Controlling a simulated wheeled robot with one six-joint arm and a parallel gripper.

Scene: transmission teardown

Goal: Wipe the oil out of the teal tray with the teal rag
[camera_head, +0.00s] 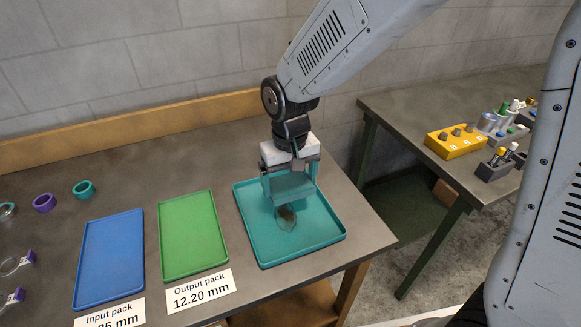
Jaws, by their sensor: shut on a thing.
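The teal tray (322,236) lies on the dark bench top, near its right end. A brown oil patch (286,217) with a faint outline shows on the tray floor near the middle. My gripper (290,172) points down over the back half of the tray. It is shut on the teal rag (290,188), a teal block between its fingers. The rag is just behind the oil patch in the picture. I cannot tell whether its lower edge touches the tray floor. The floor behind the rag is hidden.
A green tray (192,236) and a blue tray (109,258) lie to the left, with labels in front. Purple (44,203) and teal (83,189) rings sit farther left. A second bench at right holds a yellow block (455,141) and small parts. A wall stands behind.

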